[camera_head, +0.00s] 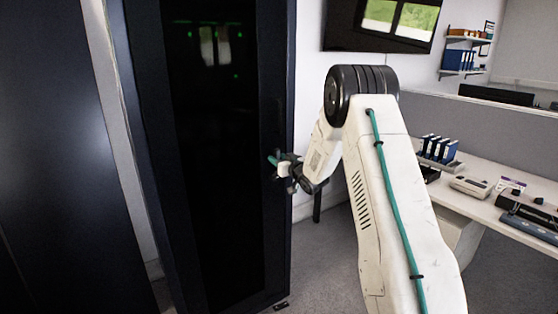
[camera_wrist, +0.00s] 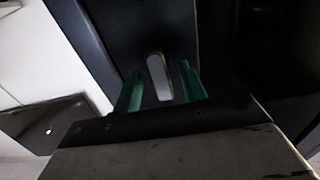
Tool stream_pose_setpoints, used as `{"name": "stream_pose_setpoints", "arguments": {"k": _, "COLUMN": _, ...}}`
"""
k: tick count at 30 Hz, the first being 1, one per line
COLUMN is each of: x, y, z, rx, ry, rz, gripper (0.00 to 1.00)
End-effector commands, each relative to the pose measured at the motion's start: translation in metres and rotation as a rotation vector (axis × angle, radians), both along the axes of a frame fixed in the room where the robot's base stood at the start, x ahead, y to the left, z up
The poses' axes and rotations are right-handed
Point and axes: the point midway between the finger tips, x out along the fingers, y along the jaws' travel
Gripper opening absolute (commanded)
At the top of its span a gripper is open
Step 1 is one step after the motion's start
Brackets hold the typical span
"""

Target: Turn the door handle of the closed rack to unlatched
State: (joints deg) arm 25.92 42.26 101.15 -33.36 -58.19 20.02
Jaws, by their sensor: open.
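The closed rack (camera_head: 220,150) is a tall black cabinet with a dark glass door, left of centre in the head view. Its door handle (camera_wrist: 159,77) is a light grey lever on the dark door frame in the wrist view. My gripper (camera_head: 275,160) is at the right edge of the rack door in the head view. In the wrist view, the green fingers of my gripper (camera_wrist: 160,88) are apart, one on each side of the handle, with a gap visible. The handle is hidden in the head view behind my gripper.
Another dark cabinet (camera_head: 55,160) stands at the far left. A white desk (camera_head: 480,208) with blue binders and devices is at the right. A wall screen (camera_head: 380,24) hangs above. Grey floor (camera_head: 325,250) lies clear between rack and desk.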

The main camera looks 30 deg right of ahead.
Motion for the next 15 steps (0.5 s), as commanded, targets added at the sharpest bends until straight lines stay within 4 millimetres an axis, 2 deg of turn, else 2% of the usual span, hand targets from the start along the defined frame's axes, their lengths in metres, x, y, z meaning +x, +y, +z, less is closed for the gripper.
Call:
{"name": "stream_pose_setpoints", "arguments": {"k": 12, "x": -0.062, "y": -0.003, "z": 0.000, "rx": 0.001, "ry": 0.001, "rz": -0.002, "gripper": 0.42}}
{"name": "stream_pose_setpoints", "arguments": {"k": 15, "x": -0.072, "y": -0.003, "z": 0.000, "rx": 0.001, "ry": 0.001, "rz": -0.002, "gripper": 0.42}}
